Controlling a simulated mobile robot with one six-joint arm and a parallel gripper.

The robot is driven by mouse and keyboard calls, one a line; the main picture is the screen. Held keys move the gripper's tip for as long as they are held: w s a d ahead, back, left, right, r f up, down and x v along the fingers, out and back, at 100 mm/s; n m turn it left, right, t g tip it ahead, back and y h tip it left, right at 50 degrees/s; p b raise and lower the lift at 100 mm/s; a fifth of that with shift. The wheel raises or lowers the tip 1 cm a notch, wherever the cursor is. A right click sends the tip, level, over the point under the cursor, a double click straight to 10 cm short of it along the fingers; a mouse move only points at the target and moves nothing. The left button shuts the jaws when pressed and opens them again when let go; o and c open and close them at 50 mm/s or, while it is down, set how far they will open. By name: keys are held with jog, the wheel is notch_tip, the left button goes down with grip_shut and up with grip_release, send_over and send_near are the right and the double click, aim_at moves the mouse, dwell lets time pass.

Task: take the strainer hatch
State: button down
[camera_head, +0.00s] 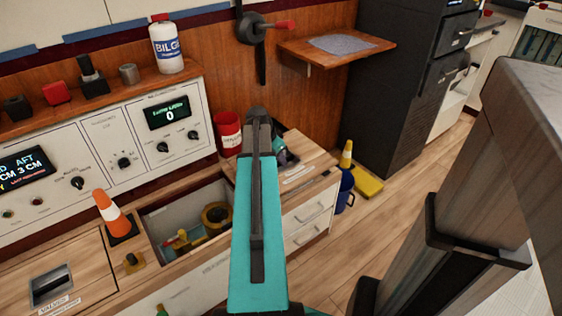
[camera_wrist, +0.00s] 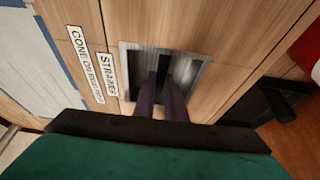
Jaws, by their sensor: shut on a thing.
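The strainer hatch (camera_wrist: 190,25) is a light wood panel with a recessed metal pull plate in the wrist view. A label beside it reads in part "STRAINER". My gripper (camera_wrist: 163,82) has its two dark purple fingers inside the recess, closed on the dark handle bar there. The fingertips partly hide the bar. In the head view the wood top with the hatch (camera_head: 316,166) lies right of my teal arm, which covers part of it. The hatch looks flush with the wood around it; I cannot tell whether it is raised at all.
An orange cone (camera_head: 111,214) stands near another hatch with a handle (camera_head: 52,284). A red can (camera_head: 228,132) stands behind.

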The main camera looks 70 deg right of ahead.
notch_tip(320, 180, up, 3)
jog(key=shift+a+r+p, duration=0.15)
jog(key=shift+r+p, duration=0.05)
jog(key=shift+p, duration=0.25)
jog(key=a, duration=0.3)
jog(key=s+a+p, duration=0.1)
jog(key=a, duration=0.2)
jog(key=s+a, duration=0.1)
jog(key=a, duration=0.3)
jog(key=shift+r+p, duration=0.3)
jog(key=shift+r, duration=0.05)
jog(key=shift+a+r+p, duration=0.2)
jog(key=shift+p, duration=0.15)
jog(key=shift+a+p, duration=0.1)
jog(key=shift+p, duration=0.65)
jog(key=a+p, duration=0.1)
jog(key=p, duration=0.3)
jog(key=shift+s+a, duration=0.1)
jog(key=a+p, duration=0.1)
jog(key=p, duration=0.2)
jog(key=shift+s+r, duration=0.1)
jog(key=shift+r, duration=0.05)
jog(key=shift+p, duration=0.7)
jog(key=shift+a+p, duration=0.2)
jog(key=shift+p, duration=0.85)
jog(key=a+p, duration=0.1)
jog(key=p, duration=0.4)
jog(key=shift+s+a+p, duration=0.1)
jog(key=shift+a+p, duration=0.05)
jog(key=shift+p, duration=0.15)
